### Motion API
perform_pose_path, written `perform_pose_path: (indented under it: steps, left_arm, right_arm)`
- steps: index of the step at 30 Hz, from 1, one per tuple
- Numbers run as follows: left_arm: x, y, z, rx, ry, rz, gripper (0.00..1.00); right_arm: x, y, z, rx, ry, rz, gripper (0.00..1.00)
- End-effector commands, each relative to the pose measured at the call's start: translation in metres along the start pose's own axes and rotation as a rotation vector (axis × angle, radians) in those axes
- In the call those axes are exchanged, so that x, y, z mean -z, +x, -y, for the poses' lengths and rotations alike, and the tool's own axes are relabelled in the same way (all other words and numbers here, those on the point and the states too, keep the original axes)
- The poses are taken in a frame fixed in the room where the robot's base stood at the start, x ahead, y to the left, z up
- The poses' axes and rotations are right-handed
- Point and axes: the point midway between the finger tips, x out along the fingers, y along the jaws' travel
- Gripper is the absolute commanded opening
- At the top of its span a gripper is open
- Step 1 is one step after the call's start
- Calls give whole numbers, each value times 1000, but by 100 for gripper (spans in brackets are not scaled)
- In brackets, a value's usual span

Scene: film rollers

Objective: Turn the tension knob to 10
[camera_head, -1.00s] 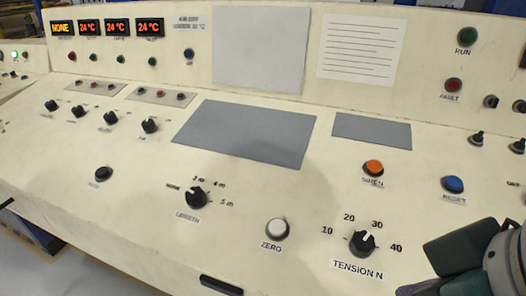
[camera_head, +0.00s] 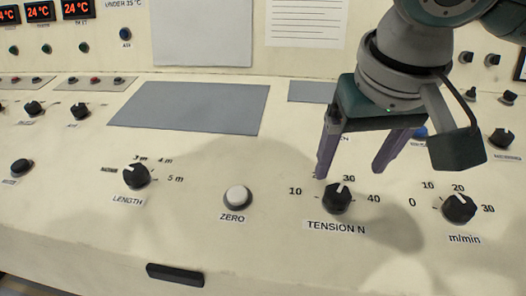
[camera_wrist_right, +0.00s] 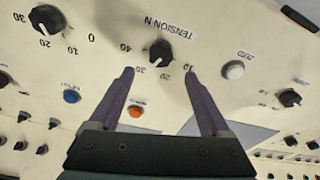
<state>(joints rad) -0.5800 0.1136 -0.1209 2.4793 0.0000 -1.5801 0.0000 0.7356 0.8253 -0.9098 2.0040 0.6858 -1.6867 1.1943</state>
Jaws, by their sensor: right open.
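The black tension knob (camera_head: 337,198) sits on the cream panel above the label "TENSION N". Marks 10, 30 and 40 show around it in the head view; the 20 is hidden behind a finger. I cannot tell exactly which mark its pointer faces. My right gripper (camera_head: 350,172) points down, just above and behind the knob, with its purple fingers spread and empty. In the right wrist view the knob (camera_wrist_right: 160,53) shows beyond and between the open fingertips (camera_wrist_right: 160,72), apart from them. My left gripper is out of view.
A white ZERO button (camera_head: 237,197) and the LENGTH knob (camera_head: 135,176) are left of the tension knob. The m/min knob (camera_head: 459,208) is to its right. The orange button (camera_wrist_right: 136,110) and blue button (camera_wrist_right: 72,96) lie behind. A black handle (camera_head: 175,274) is on the front edge.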

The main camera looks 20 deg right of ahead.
Motion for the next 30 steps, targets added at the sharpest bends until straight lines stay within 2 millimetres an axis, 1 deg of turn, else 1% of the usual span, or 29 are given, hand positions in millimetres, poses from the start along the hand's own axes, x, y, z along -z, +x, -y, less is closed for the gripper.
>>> perform_pose_path:
  steps: [1,3,6,9,14,22,30]
  left_arm:
    - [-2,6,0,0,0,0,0]
    - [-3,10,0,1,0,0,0]
    - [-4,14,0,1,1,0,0]
    - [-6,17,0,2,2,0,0]
    - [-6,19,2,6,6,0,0]
    - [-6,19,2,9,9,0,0]
    - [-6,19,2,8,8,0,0]
  right_arm:
    - [-2,13,0,-2,1,3,81]
    - [-2,27,0,-2,-1,2,81]
    - [-2,45,0,-1,-1,1,81]
    - [-1,58,1,2,-2,0,81]
    - [-1,68,1,2,-3,-1,81]
    - [0,69,1,3,-4,-2,81]
    - [0,69,1,3,-4,-2,51]
